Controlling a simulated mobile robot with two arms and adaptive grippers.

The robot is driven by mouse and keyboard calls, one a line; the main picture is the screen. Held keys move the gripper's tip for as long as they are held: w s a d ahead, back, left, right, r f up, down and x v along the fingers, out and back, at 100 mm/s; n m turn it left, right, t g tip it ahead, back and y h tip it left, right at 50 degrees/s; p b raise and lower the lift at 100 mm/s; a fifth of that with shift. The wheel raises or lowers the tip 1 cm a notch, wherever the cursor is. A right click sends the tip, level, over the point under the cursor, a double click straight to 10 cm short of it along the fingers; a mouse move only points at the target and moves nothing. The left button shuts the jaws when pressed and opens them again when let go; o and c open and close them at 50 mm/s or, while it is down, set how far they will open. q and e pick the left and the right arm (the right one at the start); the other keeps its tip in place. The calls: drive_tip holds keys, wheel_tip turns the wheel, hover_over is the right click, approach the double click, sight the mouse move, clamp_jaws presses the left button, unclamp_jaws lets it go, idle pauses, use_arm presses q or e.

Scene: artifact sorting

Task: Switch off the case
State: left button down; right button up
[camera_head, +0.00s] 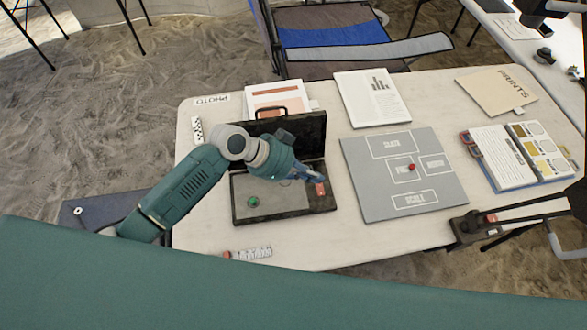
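The case (240,205) is a dark box lying open on the table, with its lid (302,130) raised at the back. Contact cannot be told. The fingers are small and partly merged with what is behind them, so their opening is unclear. My arm hides part of the lid and panel. I cannot make out my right gripper.
A grey sorting board (378,197) with outlined fields and a red knob (411,167) lies right of the case. Papers, a folder (497,88) and a binder (500,160) lie around. A dark clamp-like object (466,228) is at the front right edge. A chair (325,30) stands behind.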

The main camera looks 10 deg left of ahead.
use_arm(q)
drive_tip(key=s+b+v, duration=0.1)
drive_tip(key=v, duration=0.6)
drive_tip(key=shift+d, duration=0.15)
drive_tip(key=shift+s+f, duration=0.1)
